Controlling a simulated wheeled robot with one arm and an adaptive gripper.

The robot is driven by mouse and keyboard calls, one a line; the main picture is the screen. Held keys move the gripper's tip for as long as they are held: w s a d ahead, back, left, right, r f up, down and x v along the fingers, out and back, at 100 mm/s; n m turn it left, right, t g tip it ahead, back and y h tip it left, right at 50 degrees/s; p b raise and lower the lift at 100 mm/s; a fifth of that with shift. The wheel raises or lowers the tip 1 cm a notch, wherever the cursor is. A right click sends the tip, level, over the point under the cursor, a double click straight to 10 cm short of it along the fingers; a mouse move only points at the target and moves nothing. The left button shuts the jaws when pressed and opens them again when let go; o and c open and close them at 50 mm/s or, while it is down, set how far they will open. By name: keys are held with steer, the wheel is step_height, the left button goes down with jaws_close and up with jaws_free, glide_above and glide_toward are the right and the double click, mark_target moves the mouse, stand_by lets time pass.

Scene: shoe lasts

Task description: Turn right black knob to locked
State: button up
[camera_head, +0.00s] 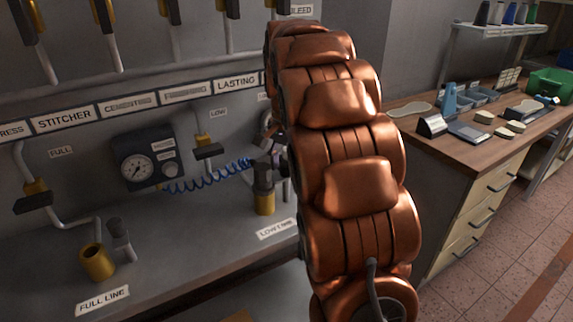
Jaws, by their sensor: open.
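A valve with a black handle (207,150) and a yellow body sits on a pipe under the LOW label. To its left, another black-handled valve (33,201) sits under the FULL label. I cannot tell which way either one counts as locked. My copper arm covers the middle of the view. Part of my gripper (270,148) seems to show at the arm's left edge, open, above and near a dark-topped yellow fitting (264,203) by the LOW LINE label. My arm hides the rest of it; contact cannot be told.
A gauge box (143,156) with a coiled blue hose (210,178) is on the wall panel. A yellow cup (97,263) stands by the FULL LINE label. Several pipes with black handles hang above. A wooden workbench (475,140) with tools and drawers stands right, beside open tiled floor.

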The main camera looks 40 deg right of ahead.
mark_target(286, 164)
steer(key=shift+r, duration=3.75)
